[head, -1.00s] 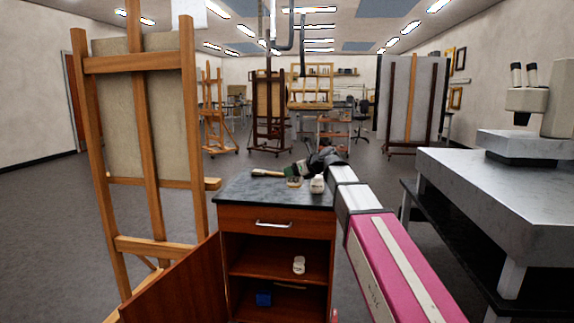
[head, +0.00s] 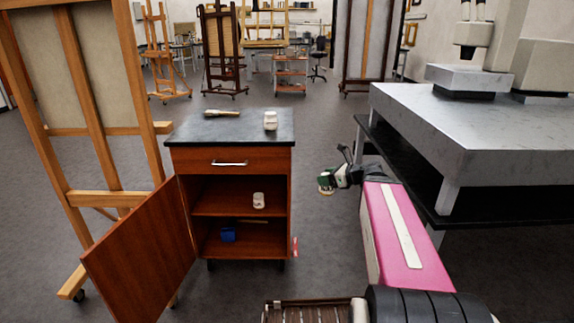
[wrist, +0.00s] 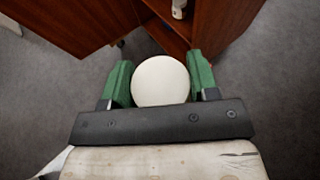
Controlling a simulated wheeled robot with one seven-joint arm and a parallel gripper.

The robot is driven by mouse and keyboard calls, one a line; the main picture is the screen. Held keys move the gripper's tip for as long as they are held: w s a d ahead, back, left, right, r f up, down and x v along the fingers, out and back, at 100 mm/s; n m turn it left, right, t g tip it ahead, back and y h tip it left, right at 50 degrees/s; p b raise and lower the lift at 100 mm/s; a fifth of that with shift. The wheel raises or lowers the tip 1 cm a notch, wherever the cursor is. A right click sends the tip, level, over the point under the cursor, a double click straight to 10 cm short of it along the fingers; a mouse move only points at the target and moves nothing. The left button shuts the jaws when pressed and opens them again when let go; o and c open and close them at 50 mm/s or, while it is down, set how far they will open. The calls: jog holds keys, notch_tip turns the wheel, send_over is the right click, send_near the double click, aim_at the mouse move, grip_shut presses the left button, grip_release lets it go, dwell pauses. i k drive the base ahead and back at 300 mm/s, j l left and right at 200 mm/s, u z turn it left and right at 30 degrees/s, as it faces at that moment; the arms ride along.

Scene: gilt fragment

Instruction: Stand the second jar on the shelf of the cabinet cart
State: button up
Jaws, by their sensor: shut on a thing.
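My gripper (head: 326,182) is right of the cabinet cart (head: 231,160), out over the floor. In the wrist view its green fingers are shut on a jar with a round white top (wrist: 160,80). In the head view the fingers hide most of this held jar, and only a pale bit shows below them. The cart's door is open. A white jar (head: 258,200) stands on the cart's inner shelf (head: 222,207); part of it also shows at the top of the wrist view (wrist: 179,9). Another white jar (head: 270,121) stands on the dark top.
A brush (head: 222,113) lies on the cart's top. A blue item (head: 228,235) sits in the lower compartment. The open door (head: 142,250) sticks out front left, near a wooden easel (head: 95,100). A grey microscope table (head: 480,130) stands right.

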aim_at(235, 203)
jog(key=j+z, duration=0.25)
jog(key=j, duration=0.3)
jog(key=j+z, duration=0.2)
jog(key=j, duration=0.4)
jog(key=j+z, duration=0.25)
jog(key=j, duration=0.3)
jog(key=k+j+z, duration=0.25)
jog(key=j, duration=0.3)
jog(key=i+j, duration=0.05)
jog(key=i, duration=0.05)
